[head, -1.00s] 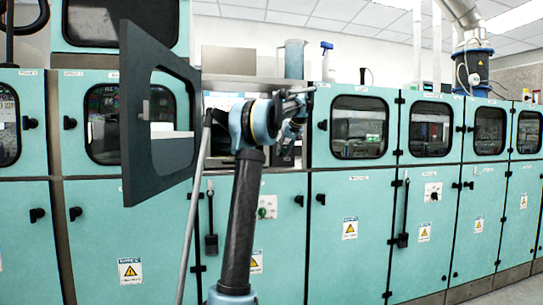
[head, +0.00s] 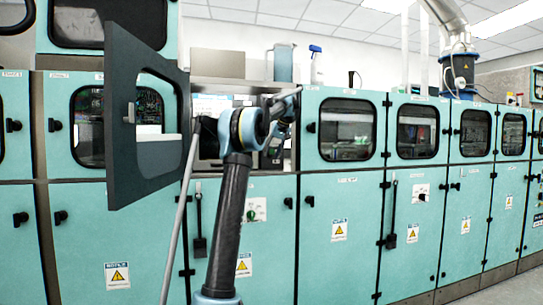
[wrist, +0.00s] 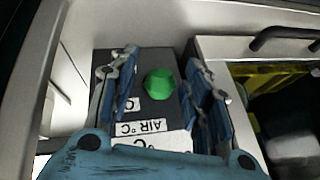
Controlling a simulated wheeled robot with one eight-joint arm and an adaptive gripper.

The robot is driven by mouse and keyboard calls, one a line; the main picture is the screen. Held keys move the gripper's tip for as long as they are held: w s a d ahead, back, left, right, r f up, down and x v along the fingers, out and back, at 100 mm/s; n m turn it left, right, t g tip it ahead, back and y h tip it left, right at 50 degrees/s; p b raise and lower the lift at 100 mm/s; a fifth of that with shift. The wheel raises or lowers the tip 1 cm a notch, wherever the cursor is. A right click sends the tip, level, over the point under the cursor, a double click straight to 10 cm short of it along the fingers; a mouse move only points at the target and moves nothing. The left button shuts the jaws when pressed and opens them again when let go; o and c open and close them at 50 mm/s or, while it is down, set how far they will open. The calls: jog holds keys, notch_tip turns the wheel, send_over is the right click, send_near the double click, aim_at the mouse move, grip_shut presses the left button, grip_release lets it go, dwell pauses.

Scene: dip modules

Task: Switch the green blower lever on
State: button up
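A green knob-like piece (wrist: 160,83), which looks like the blower lever, sits on a dark panel (wrist: 163,58) with white labels, one reading "AIR °C". My gripper (wrist: 160,66) is open, with one blue finger on each side of the green piece. Gaps show between it and both fingers. In the head view my gripper (head: 283,108) reaches into the open compartment, and the lever there is hidden or too small to make out. Whether the lever is on or off I cannot tell.
An open dark door with a window (head: 117,150) stands left of my arm. A grey pole slants beside the arm. In the wrist view a dark handle (wrist: 285,38) is at the right. A blue jug (head: 284,63) and a spray bottle (head: 316,66) stand on top.

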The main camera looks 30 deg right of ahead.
jog(key=shift+s+r, duration=0.15)
jog(key=shift+r, duration=0.3)
jog(key=v, duration=1)
jog(key=shift+s+r, duration=0.25)
jog(key=shift+r, duration=0.15)
